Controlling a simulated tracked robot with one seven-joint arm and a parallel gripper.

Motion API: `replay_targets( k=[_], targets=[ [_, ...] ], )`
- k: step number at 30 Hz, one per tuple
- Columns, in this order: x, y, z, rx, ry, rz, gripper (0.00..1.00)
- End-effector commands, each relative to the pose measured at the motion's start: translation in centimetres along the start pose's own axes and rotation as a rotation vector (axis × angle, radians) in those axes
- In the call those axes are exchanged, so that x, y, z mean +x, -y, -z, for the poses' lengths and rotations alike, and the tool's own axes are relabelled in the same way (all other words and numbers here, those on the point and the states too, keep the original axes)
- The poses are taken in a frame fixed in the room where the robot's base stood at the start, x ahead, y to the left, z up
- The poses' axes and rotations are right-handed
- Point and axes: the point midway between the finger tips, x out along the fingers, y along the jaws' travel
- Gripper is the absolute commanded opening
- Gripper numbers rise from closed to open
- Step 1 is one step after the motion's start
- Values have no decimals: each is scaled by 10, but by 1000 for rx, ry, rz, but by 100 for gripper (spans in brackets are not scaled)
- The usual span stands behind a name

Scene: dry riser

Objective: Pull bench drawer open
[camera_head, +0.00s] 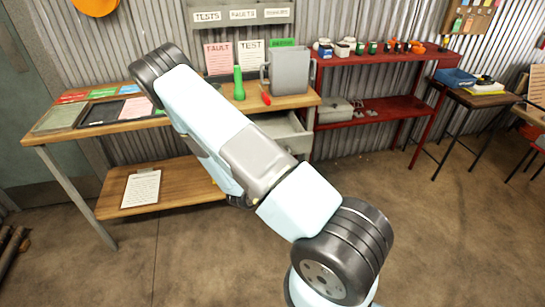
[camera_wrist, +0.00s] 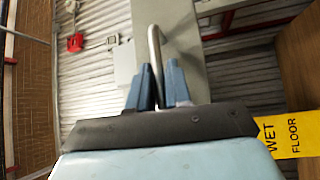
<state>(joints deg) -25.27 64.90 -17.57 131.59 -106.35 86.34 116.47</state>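The bench drawer (camera_head: 291,137) is a pale grey box under the right end of the wooden bench top (camera_head: 300,101). It sticks out from the bench, and part of its inside shows; my arm covers its left part. In the wrist view, a grey panel (camera_wrist: 172,20) carries a bent metal rod handle (camera_wrist: 154,45). The two blue fingers of my gripper (camera_wrist: 160,85) stand on either side of this handle, close against it. In the head view my gripper is hidden behind my arm.
A green torch (camera_head: 239,84), a red-handled tool (camera_head: 265,96) and a grey case (camera_head: 288,72) stand on the bench. A red shelf (camera_head: 385,108) stands to the right. A yellow wet floor sign (camera_wrist: 283,137) shows in the wrist view.

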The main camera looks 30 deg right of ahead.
Motion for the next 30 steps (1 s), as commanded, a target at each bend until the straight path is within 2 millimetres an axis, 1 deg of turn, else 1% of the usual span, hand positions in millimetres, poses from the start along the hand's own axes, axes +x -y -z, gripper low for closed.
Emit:
replay_targets(
  k=[1,5,6,13,17,20,30],
  targets=[
    [-4,4,4,2,-10,11,22],
    [-5,2,6,3,-13,8,34],
    [-5,2,6,3,-13,8,36],
    [-6,1,6,4,-14,4,36],
    [-13,1,6,5,-14,5,36],
    [-26,1,6,4,-15,5,36],
    [-93,2,6,4,-16,6,36]
  ],
)
